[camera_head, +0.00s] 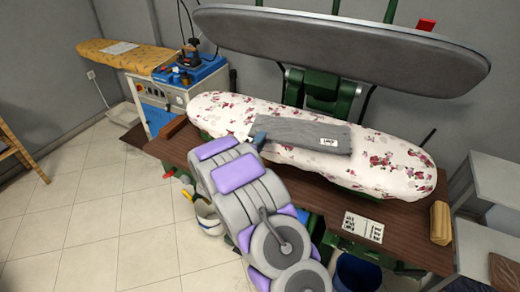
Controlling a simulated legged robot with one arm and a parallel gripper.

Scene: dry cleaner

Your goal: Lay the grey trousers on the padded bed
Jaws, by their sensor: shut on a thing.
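The grey trousers (305,136) are folded into a flat strip with a small white tag near the right end. They lie on or just over the floral padded bed (385,172); I cannot tell whether their whole underside touches it. My gripper (259,138) is shut on the left end of the trousers, above the middle-left of the bed. My grey and purple arm comes up from the bottom of the picture and hides part of the bed's front edge. The fingertips show only small.
The raised grey press head (340,45) hangs behind and above the bed. A brown wooden table (415,232) runs along the front, with a printed sheet (363,227) and a tan block (440,223). A white bucket (207,217) and a blue bin (357,274) stand below.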

